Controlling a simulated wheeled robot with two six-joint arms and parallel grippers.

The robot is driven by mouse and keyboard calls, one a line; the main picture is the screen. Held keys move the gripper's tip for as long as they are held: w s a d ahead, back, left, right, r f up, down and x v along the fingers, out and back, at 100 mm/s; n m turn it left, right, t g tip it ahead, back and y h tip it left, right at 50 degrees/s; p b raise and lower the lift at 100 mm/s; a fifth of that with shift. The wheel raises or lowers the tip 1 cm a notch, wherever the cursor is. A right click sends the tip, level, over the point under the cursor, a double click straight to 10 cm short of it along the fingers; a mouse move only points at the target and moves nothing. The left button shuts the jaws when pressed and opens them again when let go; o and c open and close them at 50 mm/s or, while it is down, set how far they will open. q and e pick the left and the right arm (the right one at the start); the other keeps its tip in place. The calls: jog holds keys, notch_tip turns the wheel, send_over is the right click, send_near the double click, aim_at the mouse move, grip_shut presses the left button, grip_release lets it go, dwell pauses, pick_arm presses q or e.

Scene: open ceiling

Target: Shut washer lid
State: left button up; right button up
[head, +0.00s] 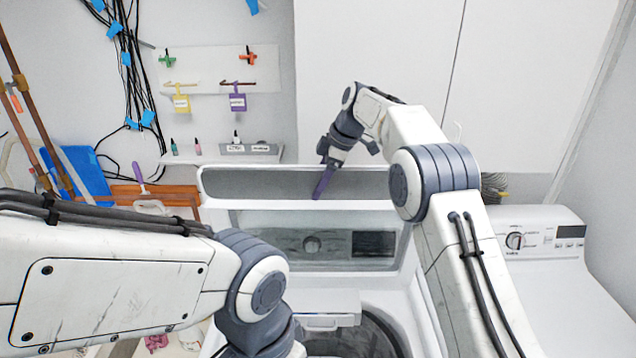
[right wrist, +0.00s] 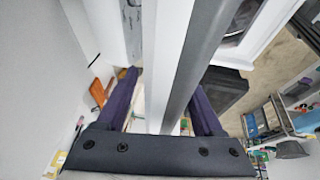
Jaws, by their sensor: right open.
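The washer (head: 322,322) stands in front of me with its drum opening showing at the bottom. Its lid (head: 270,184) is raised, standing up at the back as a white-framed panel with a grey band. My right gripper (head: 322,184) is at the lid's top edge, its purple fingers pointing down. In the right wrist view the open fingers (right wrist: 160,88) lie on either side of a white and grey edge of the lid (right wrist: 172,62). Whether they touch it, I cannot tell. My left arm reaches in from the left; its gripper is out of view.
A second white machine with a knob (head: 515,241) stands at the right. A small shelf (head: 215,157) and a hook rail with tags (head: 205,72) are on the back wall. White cabinet doors (head: 380,45) are above. Cables (head: 125,60) hang at the left.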

jog(key=shift+a+f, duration=0.1)
jog(key=shift+f, duration=0.2)
grip_shut()
jog(key=shift+r, duration=0.1)
dwell(1.2)
